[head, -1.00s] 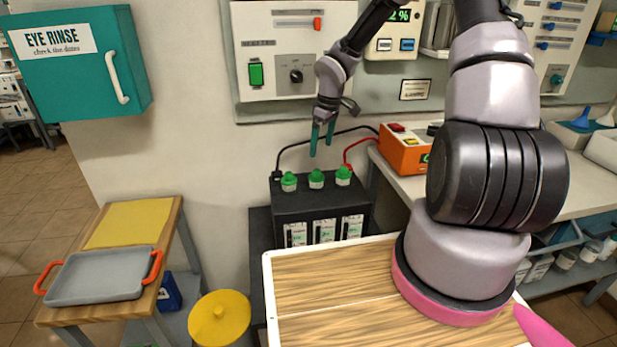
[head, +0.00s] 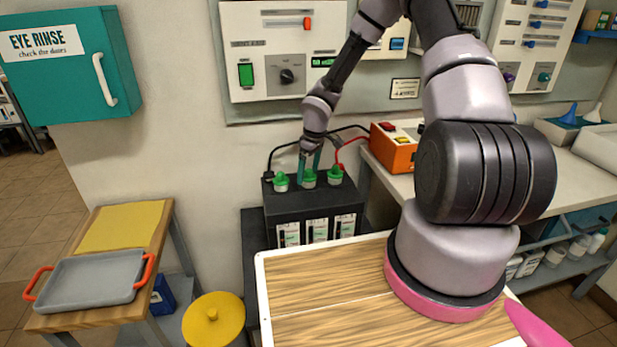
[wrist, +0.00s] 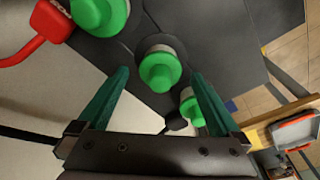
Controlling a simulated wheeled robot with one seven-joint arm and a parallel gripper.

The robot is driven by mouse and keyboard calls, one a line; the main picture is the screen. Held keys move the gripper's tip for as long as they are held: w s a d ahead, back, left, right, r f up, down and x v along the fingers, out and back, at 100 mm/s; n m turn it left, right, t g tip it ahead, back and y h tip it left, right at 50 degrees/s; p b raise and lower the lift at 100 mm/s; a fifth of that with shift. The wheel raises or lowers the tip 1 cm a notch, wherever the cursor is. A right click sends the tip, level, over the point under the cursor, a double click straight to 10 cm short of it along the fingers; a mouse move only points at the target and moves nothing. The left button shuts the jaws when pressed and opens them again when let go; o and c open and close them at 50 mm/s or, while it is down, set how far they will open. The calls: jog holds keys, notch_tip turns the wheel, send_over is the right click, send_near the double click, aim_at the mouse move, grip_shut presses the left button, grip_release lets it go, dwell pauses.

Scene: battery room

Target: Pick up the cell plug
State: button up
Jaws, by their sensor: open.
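Three green cell plugs stand in a row on top of the black battery: a left one (head: 281,181), a middle one (head: 309,179) and a right one (head: 335,175). My gripper (head: 309,170) points down over the middle plug, its teal fingers open. In the wrist view, the middle plug (wrist: 160,70) lies between and just beyond the two spread fingers of my gripper (wrist: 160,76), with a gap on each side. The other plugs show outside the fingers, at the top left (wrist: 98,14) and right (wrist: 191,108). In the head view the fingers partly cover the middle plug.
A red clamp (wrist: 50,22) with a red cable sits close beside one outer plug. A black cable (head: 290,146) loops behind the battery (head: 310,207). An orange charger box (head: 392,150) stands on the bench at right. A wooden-topped surface (head: 320,285) lies in front.

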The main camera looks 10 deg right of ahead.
jog(key=c, duration=1.4)
jog(key=shift+r, duration=0.1)
